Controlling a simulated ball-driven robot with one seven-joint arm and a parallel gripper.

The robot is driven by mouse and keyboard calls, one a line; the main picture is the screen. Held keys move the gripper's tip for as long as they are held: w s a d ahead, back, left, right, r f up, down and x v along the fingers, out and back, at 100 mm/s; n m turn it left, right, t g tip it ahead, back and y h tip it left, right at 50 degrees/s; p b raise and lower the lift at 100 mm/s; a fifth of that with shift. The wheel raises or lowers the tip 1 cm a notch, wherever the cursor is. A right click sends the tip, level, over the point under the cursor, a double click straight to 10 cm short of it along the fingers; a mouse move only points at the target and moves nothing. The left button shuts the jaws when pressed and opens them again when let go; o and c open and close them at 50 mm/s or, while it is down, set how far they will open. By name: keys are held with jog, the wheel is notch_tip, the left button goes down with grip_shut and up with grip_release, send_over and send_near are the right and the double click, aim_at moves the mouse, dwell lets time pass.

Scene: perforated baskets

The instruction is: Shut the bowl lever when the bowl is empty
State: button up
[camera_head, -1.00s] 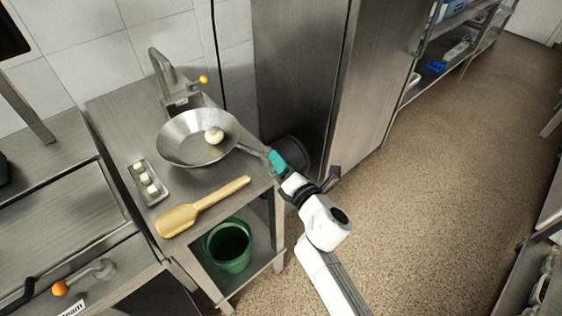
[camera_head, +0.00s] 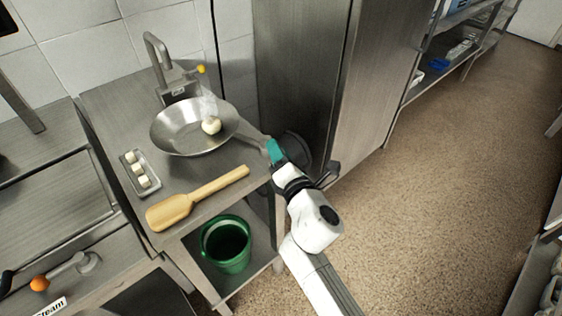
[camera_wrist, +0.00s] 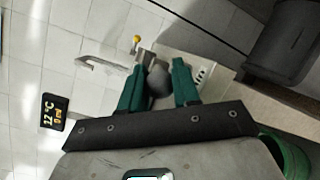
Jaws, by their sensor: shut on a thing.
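A shallow metal bowl (camera_head: 180,138) with a handle (camera_head: 250,139) sits on the steel table. A round whitish lump (camera_head: 211,126) lies in it at the right side, with a faint pale streak above. Behind the bowl is a metal tap (camera_head: 165,68) with a yellow-knobbed lever (camera_head: 200,70); the yellow knob also shows in the wrist view (camera_wrist: 136,40). My gripper (camera_head: 273,148) is at the handle's outer end, shut on it. In the wrist view, my teal fingers (camera_wrist: 158,72) stand either side of a grey rounded thing (camera_wrist: 158,84).
A small tray (camera_head: 139,170) with whitish pieces and a wooden paddle (camera_head: 195,198) lie on the table. A green bucket (camera_head: 226,243) stands on the shelf below. An orange-knobbed lever (camera_head: 40,284) is at lower left. Tall steel cabinets stand behind; the floor at right is clear.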

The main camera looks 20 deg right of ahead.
jog(key=h+b, duration=0.1)
jog(key=b, duration=0.1)
jog(key=a+m+h+b, duration=0.1)
jog(key=shift+f+m+h+b, duration=0.3)
jog(key=shift+f+b, duration=0.05)
jog(key=m+h+b, duration=0.1)
jog(key=a+g+h+b, duration=0.1)
jog(key=shift+r+m+h+b, duration=0.1)
jog(key=shift+m+h+b, duration=0.2)
jog(key=shift+m+b, duration=0.1)
jog(key=shift+w+a+r+m+g+h+b, duration=0.1)
jog(key=shift+a+m+g+h+b, duration=0.3)
jog(key=shift+m+h, duration=0.35)
jog(key=shift+w+a+r+m+g+h+b, duration=0.1)
jog(key=shift+m+g+h+b, duration=0.15)
jog(key=shift+m+g+h, duration=0.55)
jog(key=shift+w+a+m+g+h+b, duration=0.1)
jog(key=shift+a+m+g+h+b, duration=0.2)
jog(key=shift+h, duration=0.75)
jog(key=shift+s, duration=0.1)
jog(key=o, duration=1)
jog(key=v, duration=1)
jog(key=shift+s+a+f+p, duration=0.1)
jog(key=shift+s+a+p, duration=0.15)
jog(key=shift+p, duration=0.05)
jog(key=shift+o, duration=0.2)
